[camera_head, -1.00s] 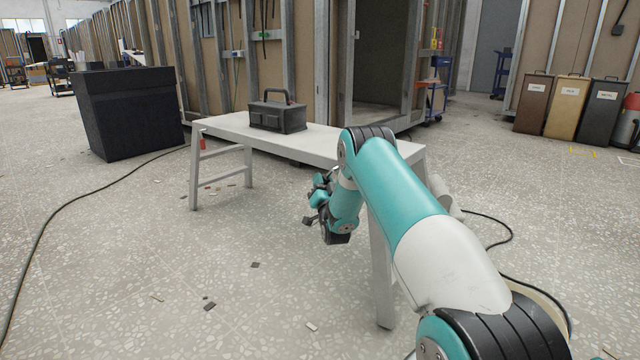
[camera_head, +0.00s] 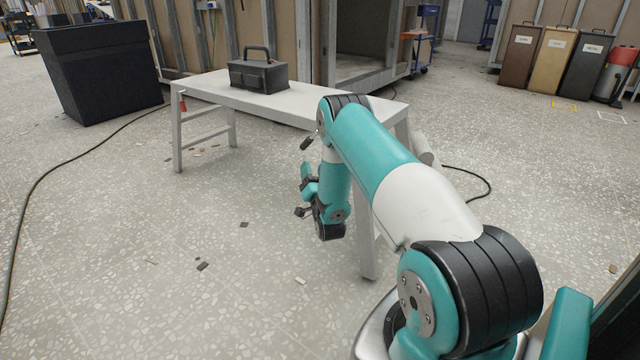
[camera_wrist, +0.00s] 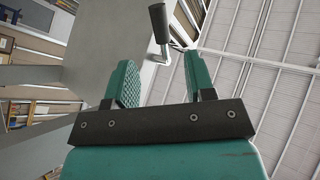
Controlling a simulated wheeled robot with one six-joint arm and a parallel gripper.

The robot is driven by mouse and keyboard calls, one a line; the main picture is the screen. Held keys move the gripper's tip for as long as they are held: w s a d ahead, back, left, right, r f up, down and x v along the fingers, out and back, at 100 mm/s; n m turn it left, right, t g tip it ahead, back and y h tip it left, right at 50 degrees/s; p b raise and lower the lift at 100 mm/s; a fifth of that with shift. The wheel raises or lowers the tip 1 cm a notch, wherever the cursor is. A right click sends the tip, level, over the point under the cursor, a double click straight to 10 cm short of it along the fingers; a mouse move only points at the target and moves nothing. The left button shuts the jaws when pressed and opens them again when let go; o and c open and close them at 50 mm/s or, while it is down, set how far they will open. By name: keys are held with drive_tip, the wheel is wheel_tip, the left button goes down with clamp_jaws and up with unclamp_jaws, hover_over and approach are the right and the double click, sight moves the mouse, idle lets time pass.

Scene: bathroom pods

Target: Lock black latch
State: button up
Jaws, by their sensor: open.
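A small black grip (camera_head: 307,142), which looks like the latch handle, shows beside the bench's near edge and left of my arm's bend. In the wrist view, a black cylindrical grip (camera_wrist: 159,24) on a thin metal rod shows beyond my fingertips, toward the top. It appears apart from both fingers. My gripper (camera_wrist: 158,65) is open and empty, with teal textured fingers spread. In the head view my gripper (camera_head: 305,192) hangs below the bench top, in front of the bench. The latch's mount and catch cannot be made out.
A pale bench (camera_head: 210,91) carries a dark toolbox (camera_head: 258,77). A large black box (camera_head: 103,72) stands at the left. Labelled bins (camera_head: 553,57) stand at the back right. A cable (camera_head: 35,190) lies on the left floor. The floor left of my arm is mostly clear.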

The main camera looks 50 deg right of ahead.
drive_tip(key=f+b, duration=0.1)
drive_tip(key=b, duration=0.1)
drive_tip(key=s+b, duration=0.1)
drive_tip(key=b, duration=0.2)
drive_tip(key=shift+s+a+f, duration=0.1)
drive_tip(key=shift+a+f, duration=0.25)
drive_tip(key=shift+a, duration=0.05)
drive_tip(key=shift+s+b, duration=0.1)
drive_tip(key=shift+b, duration=0.65)
drive_tip(key=shift+r+b+v, duration=0.2)
drive_tip(key=shift+b+v, duration=1.05)
drive_tip(key=shift+b, duration=1.35)
drive_tip(key=shift+r+b+v, duration=0.15)
drive_tip(key=shift+b+v, duration=1.1)
drive_tip(key=shift+b, duration=1.35)
drive_tip(key=shift+s+a, duration=0.1)
drive_tip(key=shift+a, duration=0.05)
